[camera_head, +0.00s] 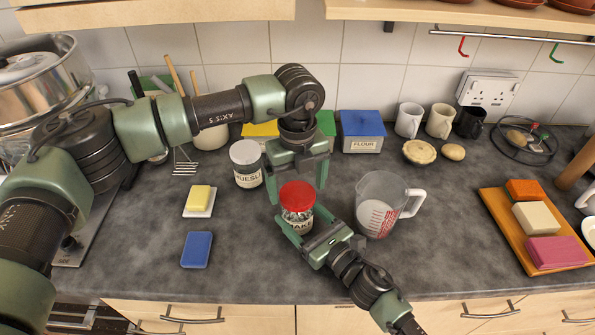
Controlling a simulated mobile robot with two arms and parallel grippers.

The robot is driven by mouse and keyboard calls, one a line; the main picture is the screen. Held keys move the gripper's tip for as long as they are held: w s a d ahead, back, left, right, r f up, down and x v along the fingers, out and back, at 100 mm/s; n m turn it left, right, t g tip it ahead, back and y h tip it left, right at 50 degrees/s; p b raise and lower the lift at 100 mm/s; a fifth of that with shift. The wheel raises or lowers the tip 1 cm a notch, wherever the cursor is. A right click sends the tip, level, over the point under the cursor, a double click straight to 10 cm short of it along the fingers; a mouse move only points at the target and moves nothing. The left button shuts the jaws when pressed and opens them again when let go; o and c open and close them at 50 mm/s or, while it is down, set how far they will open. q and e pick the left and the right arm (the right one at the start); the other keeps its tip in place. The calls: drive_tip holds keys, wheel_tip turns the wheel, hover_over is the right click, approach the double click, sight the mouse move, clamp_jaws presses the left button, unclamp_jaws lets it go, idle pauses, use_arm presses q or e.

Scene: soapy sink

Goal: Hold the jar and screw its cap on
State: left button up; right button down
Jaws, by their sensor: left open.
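The glass jar (297,220) stands upright on the counter, with a label on its front. Its red cap (296,196) sits on top of it; how tightly it is screwed I cannot tell. My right gripper (300,214) comes from the front, its fingers on both sides of the jar's body and seemingly closed against it. My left gripper (298,188) points down from behind and above the cap. Its fingers are spread wide, one left and one right of the cap, with gaps to it.
A measuring jug (376,207) stands close to the right of the jar. A muesli jar (246,165) is at the back left. A yellow block (200,198) and a blue sponge (197,249) lie left. A board (507,220) with blocks is far right. The counter between jug and board is clear.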

use_arm(q)
drive_tip(key=shift+f, duration=0.65)
drive_tip(key=c, duration=1.5)
drive_tip(key=m, duration=2.7)
drive_tip(key=shift+w+m, duration=0.1)
drive_tip(key=shift+m, duration=0.3)
drive_tip(key=o, duration=1.6)
